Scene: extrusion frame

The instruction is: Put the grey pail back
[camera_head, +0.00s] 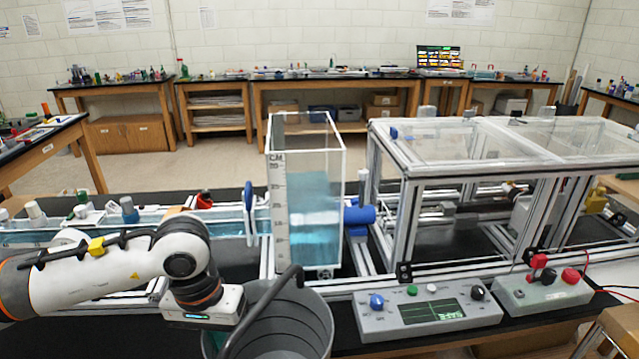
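The grey pail (312,318) is at the bottom centre, at the front edge of the black bench; the picture's lower edge cuts it off. Its dark handle (252,312) stands up across the opening. My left arm reaches in from the left. Its gripper (215,318) is at the pail's left side, with its body against or just over the rim. The fingers are hidden or out of frame, so I cannot tell whether they hold the pail. My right gripper is not in view.
A clear water tank (310,200) with a centimetre scale stands behind the pail. A grey control box (428,314) sits close on its right, with a smaller box (543,290) beyond. A framed clear enclosure (480,200) fills the back right. A water channel (225,222) runs left.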

